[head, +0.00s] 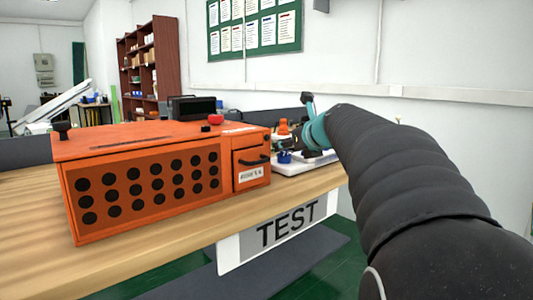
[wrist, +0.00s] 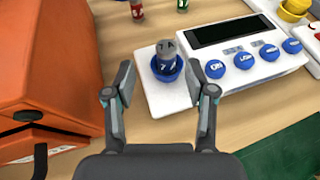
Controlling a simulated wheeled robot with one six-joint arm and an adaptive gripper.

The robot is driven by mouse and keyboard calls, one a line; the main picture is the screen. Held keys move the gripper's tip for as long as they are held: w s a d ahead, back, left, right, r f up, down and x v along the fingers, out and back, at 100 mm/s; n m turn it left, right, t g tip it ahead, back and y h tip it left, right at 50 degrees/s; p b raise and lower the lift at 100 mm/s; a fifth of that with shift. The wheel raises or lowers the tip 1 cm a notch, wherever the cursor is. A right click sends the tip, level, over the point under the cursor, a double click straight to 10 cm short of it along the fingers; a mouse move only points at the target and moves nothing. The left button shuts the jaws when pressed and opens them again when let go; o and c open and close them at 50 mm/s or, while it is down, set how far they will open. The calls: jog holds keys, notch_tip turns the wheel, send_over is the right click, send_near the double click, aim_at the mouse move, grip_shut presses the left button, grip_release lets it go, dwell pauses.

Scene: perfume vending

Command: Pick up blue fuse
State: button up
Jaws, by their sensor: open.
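A blue fuse with a grey top (wrist: 166,58) stands upright in a round blue holder (wrist: 177,73) on the left part of a white test device (wrist: 232,81). My gripper (wrist: 157,75) is open, with one finger on each side of the fuse in the wrist view and nothing held. I cannot tell whether the fingertips are level with it. In the head view my gripper (head: 309,131) is over the device at the table's far end, largely hidden by my arm. The blue holder (head: 284,157) shows there, but the fuse is hard to make out.
An orange box (wrist: 42,70) with a black handle stands left of my gripper; its perforated front shows in the head view (head: 147,187). The device has a dark screen and several blue buttons. A red fuse (wrist: 137,9) and a green one (wrist: 182,6) stand behind.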

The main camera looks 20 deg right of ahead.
aim_at(284, 152)
jog(key=shift+d+x, duration=0.2)
jog(key=shift+x, duration=1.2)
jog(key=shift+d+x, duration=0.25)
jog(key=shift+x, duration=1.1)
jog(key=shift+r, duration=0.2)
grip_shut()
